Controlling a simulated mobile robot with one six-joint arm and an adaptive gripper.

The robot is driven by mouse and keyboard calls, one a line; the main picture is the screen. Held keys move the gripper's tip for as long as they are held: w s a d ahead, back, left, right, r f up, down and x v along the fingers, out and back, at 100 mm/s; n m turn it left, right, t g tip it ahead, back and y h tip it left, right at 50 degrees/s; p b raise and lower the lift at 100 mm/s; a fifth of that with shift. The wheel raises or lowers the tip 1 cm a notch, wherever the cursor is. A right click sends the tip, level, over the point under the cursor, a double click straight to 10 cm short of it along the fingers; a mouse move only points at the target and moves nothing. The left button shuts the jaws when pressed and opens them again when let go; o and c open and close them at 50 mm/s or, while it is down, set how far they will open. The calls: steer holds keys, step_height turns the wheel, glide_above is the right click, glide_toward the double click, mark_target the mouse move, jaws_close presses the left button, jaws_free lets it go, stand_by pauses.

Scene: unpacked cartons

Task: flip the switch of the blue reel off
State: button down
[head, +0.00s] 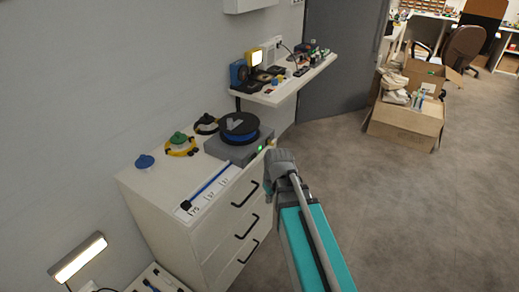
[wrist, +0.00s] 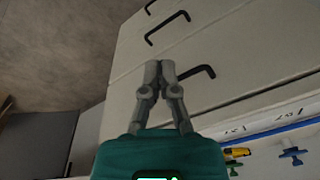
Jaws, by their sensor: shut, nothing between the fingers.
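The blue reel (head: 240,135) has a blue rim and a black top disc. It sits on a grey box (head: 225,151) on the white drawer cabinet in the head view. A small green light shows near the box's front right corner; I cannot make out the switch or its position. My gripper shows in the wrist view (wrist: 160,68) with its two grey fingers shut together and empty, in front of the drawer fronts. In the head view my arm reaches up to just right of the box, and the fingertips cannot be made out. The reel is not visible in the wrist view.
The white cabinet (head: 150,187) has black drawer handles (head: 246,195). On its top are a blue rod (head: 208,186), a blue knob (head: 145,161), a green-topped yellow piece (head: 179,143) and another ring. A cluttered shelf (head: 300,82) stands behind. Open floor lies right.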

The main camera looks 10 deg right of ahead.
mark_target(253, 157)
steer(key=w+d+r+n+t+y+p, duration=0.1)
steer(key=w+d+r+n+p, duration=0.4)
steer(key=w+r+p, duration=0.6)
steer(key=shift+w+d+r+t+y, duration=0.15)
steer(key=shift+w+r+t+y, duration=0.25)
steer(key=shift+w+r+t, duration=0.5)
steer(key=shift+w+a+f+b, duration=0.8)
steer(key=shift+w+f+b, duration=0.25)
steer(key=shift+f+b, duration=0.5)
steer(key=shift+w+a+f+b, duration=0.8)
steer(key=shift+w+f+b, duration=0.2)
steer(key=shift+f+b, duration=0.5)
steer(key=shift+w+a+f+b, duration=0.8)
steer(key=shift+w+f+b, duration=0.25)
steer(key=shift+f+b, duration=0.5)
steer(key=shift+r, duration=0.15)
steer(key=shift+a, duration=0.1)
